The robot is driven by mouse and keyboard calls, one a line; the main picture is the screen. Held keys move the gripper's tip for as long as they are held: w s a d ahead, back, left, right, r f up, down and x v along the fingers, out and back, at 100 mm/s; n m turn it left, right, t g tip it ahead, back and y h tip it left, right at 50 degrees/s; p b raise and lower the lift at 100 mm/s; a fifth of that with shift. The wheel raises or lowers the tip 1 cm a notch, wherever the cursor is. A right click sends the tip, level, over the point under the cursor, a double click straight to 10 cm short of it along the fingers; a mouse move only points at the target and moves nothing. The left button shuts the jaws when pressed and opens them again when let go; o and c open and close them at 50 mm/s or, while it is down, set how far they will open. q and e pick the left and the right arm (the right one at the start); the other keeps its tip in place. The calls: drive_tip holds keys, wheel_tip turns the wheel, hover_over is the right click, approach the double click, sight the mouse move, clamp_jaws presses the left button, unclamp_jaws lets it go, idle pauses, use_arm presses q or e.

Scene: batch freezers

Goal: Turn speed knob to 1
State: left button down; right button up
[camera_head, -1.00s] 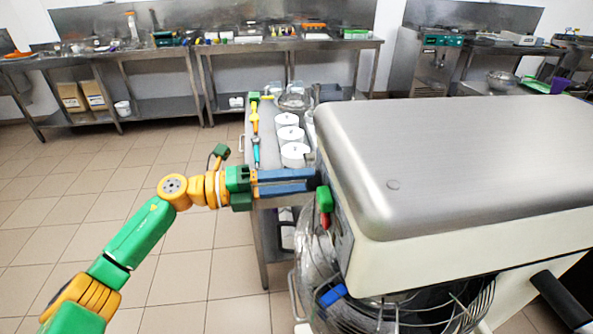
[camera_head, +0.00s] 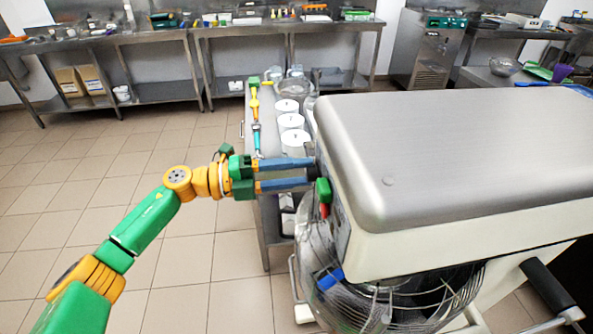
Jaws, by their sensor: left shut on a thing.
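The mixer (camera_head: 450,150) has a brushed metal top and a pale body, and fills the right side of the head view. My left gripper (camera_head: 312,174) reaches its front panel, with its two blue fingers one above the other. It is shut on the small dark speed knob (camera_head: 313,172), which is mostly hidden between the fingertips. The knob's marks and setting cannot be read. A green button (camera_head: 323,190) and a red button (camera_head: 324,211) sit just below the fingertips. My right gripper is out of view.
A wire guard (camera_head: 400,312) with a blue part (camera_head: 330,279) is below the mixer head. A metal table (camera_head: 266,205) with white containers (camera_head: 291,121) stands behind my left gripper. Long steel benches (camera_head: 160,37) line the back wall. The tiled floor at left is clear.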

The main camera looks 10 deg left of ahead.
use_arm(q)
drive_tip(key=shift+c, duration=2.2)
unclamp_jaws()
drive_tip(key=shift+d, duration=0.1)
drive_tip(key=b+v, duration=0.3)
drive_tip(key=v, duration=0.4)
drive_tip(key=shift+b, duration=0.35)
